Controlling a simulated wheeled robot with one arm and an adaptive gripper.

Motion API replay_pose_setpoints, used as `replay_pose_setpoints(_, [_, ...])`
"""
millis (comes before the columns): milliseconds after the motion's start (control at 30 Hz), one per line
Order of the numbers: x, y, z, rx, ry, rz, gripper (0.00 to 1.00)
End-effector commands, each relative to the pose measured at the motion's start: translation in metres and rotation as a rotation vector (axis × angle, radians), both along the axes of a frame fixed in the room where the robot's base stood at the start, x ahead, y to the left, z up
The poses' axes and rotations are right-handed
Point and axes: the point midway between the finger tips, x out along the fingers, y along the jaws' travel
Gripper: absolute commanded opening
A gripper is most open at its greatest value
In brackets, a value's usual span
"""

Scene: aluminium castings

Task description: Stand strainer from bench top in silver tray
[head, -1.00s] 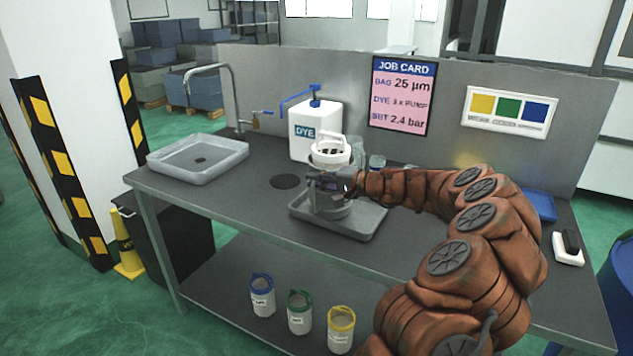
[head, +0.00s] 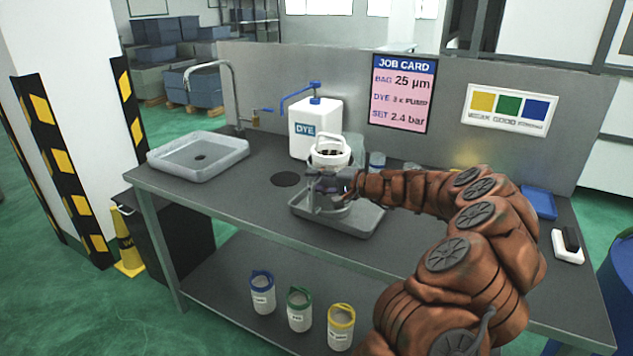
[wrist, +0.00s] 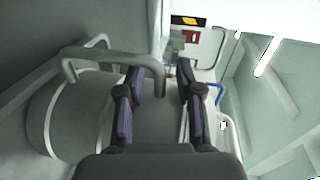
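The strainer, with a white top and hooped handle (head: 330,150), is upright over the silver tray (head: 365,228) on the bench top. Its lower body is largely hidden by my gripper, so its contact with the tray is not clear. My gripper (head: 325,187) is low over the tray, in front of the strainer's body. In the wrist view a grey cylinder with a hooped handle (wrist: 85,125), seemingly the strainer, is at left beside the fingers. My gripper (wrist: 160,85) has its two fingers well apart there, with the handle's end near the left finger.
A white dye container (head: 315,130) stands behind the strainer, with small jars (head: 377,162) to its right. A grey basin (head: 198,158) is at the bench's left. A blue tray (head: 540,203) lies at right. Labelled pots (head: 300,312) stand on the lower shelf.

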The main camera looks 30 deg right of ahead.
Motion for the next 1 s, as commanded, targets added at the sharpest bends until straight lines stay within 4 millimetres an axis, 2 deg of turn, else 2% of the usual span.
replay_pose_setpoints(167, [-0.001,-0.001,0.003,0.000,0.000,-0.001,0.35])
replay_pose_setpoints(367, [-0.026,-0.016,0.008,0.000,-0.003,-0.004,0.35])
replay_pose_setpoints(700, [-0.080,-0.046,0.020,-0.001,-0.002,-0.004,0.35])
replay_pose_setpoints(1000, [-0.102,-0.057,0.025,-0.001,0.001,-0.001,0.35])
